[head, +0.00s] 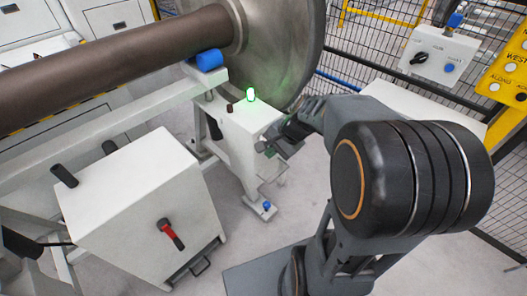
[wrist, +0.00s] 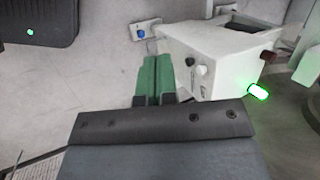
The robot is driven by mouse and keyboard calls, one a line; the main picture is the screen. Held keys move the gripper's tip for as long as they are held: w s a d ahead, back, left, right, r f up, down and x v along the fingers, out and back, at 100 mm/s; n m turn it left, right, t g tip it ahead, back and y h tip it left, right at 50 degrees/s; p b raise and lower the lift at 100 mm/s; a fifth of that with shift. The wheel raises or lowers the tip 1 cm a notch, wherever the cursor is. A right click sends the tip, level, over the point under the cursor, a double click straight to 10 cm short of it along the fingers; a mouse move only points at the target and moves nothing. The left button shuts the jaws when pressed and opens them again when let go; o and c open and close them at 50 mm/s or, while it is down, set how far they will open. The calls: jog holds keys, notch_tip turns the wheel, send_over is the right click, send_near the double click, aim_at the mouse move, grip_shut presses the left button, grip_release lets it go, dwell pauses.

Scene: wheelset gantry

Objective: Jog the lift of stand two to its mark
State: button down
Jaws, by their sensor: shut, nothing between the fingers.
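A white stand (head: 240,130) sits under the wheelset in the head view, with a lit green lamp (head: 250,95) and a dark knob on top. In the wrist view the stand's white box (wrist: 205,50) shows a dark button (wrist: 190,61) and a pale button (wrist: 202,71) on its near face, and the lit lamp (wrist: 258,92). My gripper (wrist: 158,58) is shut and empty, its green fingers just left of those buttons; contact cannot be told. In the head view my gripper (head: 267,145) is at the stand's right side. Which number the stand bears is not readable.
A large wheel (head: 285,50) and brown axle (head: 110,60) lie above the stand, by a blue roller (head: 209,60). A white cabinet (head: 140,210) with a red-handled lever is at left. A control box (head: 440,55) and yellow panel (head: 508,70) stand at right before mesh fencing.

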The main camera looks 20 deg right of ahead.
aim_at(262, 138)
jog(key=w+d+f+m+t+b, duration=0.2)
jog(key=w+d+f+m+b, duration=0.1)
jog(key=d+f+m, duration=0.2)
jog(key=w+d+f+m+t+y+b, duration=0.1)
jog(key=w+d+f+m+b, duration=0.2)
jog(key=f, duration=0.6)
jog(key=w+d+m, duration=0.1)
jog(key=d+m, duration=0.1)
jog(key=m, duration=0.1)
jog(key=shift+w+d+f+m+t+y, duration=0.2)
jog(key=shift+d+f+m+t+y, duration=0.1)
jog(key=shift+t, duration=0.1)
jog(key=w+a, duration=0.3)
jog(key=w, duration=0.5)
jog(key=shift+a+p, duration=0.3)
jog(key=shift+a, duration=0.05)
jog(key=shift+w, duration=0.1)
dwell(0.8)
jog(key=shift+w+a, duration=0.2)
jog(key=shift+w, duration=0.1)
jog(key=shift+w+a, duration=0.2)
jog(key=shift+w, duration=0.25)
dwell(2.0)
jog(key=shift+s+d, duration=0.1)
jog(key=shift+s, duration=0.05)
dwell(0.5)
jog(key=shift+s+d, duration=0.3)
jog(key=shift+s, duration=0.4)
